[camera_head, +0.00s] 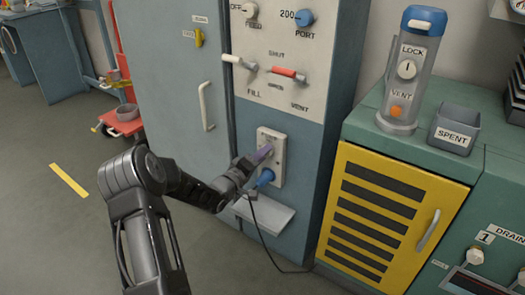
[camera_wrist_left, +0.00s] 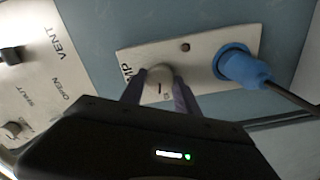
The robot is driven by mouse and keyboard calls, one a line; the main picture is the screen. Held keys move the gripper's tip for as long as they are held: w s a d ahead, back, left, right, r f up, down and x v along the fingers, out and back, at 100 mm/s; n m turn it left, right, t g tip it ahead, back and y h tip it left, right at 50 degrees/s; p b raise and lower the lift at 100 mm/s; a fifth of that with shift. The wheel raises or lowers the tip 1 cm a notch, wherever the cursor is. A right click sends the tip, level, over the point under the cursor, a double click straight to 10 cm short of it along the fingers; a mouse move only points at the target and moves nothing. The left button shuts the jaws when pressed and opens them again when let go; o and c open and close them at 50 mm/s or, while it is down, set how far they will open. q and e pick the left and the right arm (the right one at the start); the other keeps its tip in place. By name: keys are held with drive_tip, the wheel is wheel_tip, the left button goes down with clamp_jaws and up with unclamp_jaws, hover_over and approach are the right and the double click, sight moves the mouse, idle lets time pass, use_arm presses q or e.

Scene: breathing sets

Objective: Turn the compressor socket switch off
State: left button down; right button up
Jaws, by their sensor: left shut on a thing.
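The compressor socket is a pale plate (camera_head: 277,138) on the blue-grey cabinet front; it also shows in the wrist view (camera_wrist_left: 207,48) with a label ending in "MP". Its switch is a round pale knob (camera_wrist_left: 159,76) with a dark pointer mark; in the head view my gripper mostly hides it. My left gripper (camera_head: 262,155) reaches the plate from the left, and its two fingers (camera_wrist_left: 158,92) are shut on the knob's sides. A blue plug (camera_head: 265,177) with a dark cable sits in the socket beside the knob, also seen in the wrist view (camera_wrist_left: 240,66).
Above the socket is a panel with FILL and VENT levers (camera_head: 285,73) and FEED and PORT knobs. A small grey shelf (camera_head: 263,213) juts out below. To the right stand a green counter (camera_head: 420,150), a clear cylinder (camera_head: 408,85) and a SPENT bin (camera_head: 455,128).

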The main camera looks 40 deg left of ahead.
use_arm(q)
drive_tip(key=shift+n+p, duration=0.5)
drive_tip(key=shift+n, duration=0.8)
drive_tip(key=c, duration=0.9)
unclamp_jaws()
drive_tip(key=s+p, duration=0.1)
drive_tip(key=s, duration=0.7)
drive_tip(key=shift+w, duration=0.1)
